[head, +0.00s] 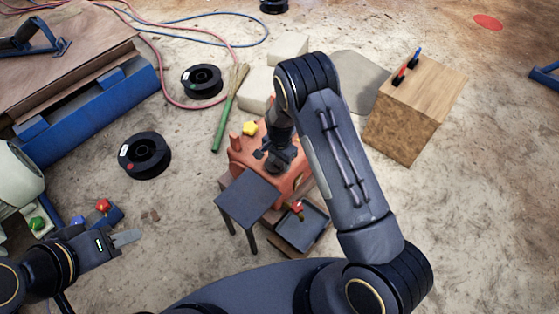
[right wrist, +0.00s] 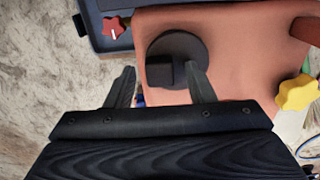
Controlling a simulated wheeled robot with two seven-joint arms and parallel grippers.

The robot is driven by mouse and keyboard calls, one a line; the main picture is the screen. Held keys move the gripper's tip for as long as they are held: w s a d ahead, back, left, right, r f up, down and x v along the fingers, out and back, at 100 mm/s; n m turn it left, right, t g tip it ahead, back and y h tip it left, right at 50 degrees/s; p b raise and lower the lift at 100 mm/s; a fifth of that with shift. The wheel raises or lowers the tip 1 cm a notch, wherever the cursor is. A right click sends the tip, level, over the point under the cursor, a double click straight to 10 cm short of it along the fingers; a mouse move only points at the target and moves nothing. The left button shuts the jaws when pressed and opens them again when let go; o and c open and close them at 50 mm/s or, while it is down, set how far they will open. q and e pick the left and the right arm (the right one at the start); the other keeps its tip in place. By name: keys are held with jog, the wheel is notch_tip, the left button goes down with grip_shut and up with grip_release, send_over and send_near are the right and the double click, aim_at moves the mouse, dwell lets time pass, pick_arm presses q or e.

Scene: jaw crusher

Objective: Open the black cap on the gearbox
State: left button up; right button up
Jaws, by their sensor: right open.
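The black cap (right wrist: 180,47) is a round dark disc with a blocky raised grip, on top of the orange gearbox (right wrist: 232,30) in the right wrist view. My right gripper (right wrist: 160,68) is open. Its right finger overlaps the lower right of the cap in the picture, and its left finger is off to the left of it. I cannot tell whether either finger touches the cap. In the head view my right gripper (head: 266,154) is over the orange gearbox (head: 240,158) and hides the cap. My left gripper (head: 124,239) is at the lower left, away from the gearbox; its jaw gap is unclear.
A yellow star-shaped knob (right wrist: 297,93) sits at the gearbox's right, and a red one (right wrist: 112,28) is by a dark tray. A dark small table (head: 250,196) stands in front. A wooden block (head: 415,110), a green-handled broom (head: 224,124) and black spools (head: 145,155) lie around.

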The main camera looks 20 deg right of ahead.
aim_at(277, 161)
grip_shut()
jog(key=shift+w+a+r+g+h, duration=0.25)
jog(key=shift+w+r+g+h, duration=0.3)
jog(key=shift+g, duration=0.25)
jog(key=shift+w+a+r+g+h+b, duration=0.15)
jog(key=shift+w+a+g+h+b, duration=0.2)
jog(key=shift+g+h+b, duration=0.45)
jog(key=g+b, duration=0.1)
jog(key=w+g+b, duration=0.1)
jog(key=shift+a+r+h+b, duration=0.25)
jog(key=shift+r+h+b, duration=0.1)
jog(key=shift+b, duration=0.05)
jog(key=shift+w+a+r+g+h+b, duration=0.15)
jog(key=shift+r+g+h+b, duration=0.15)
jog(key=shift+b, duration=0.2)
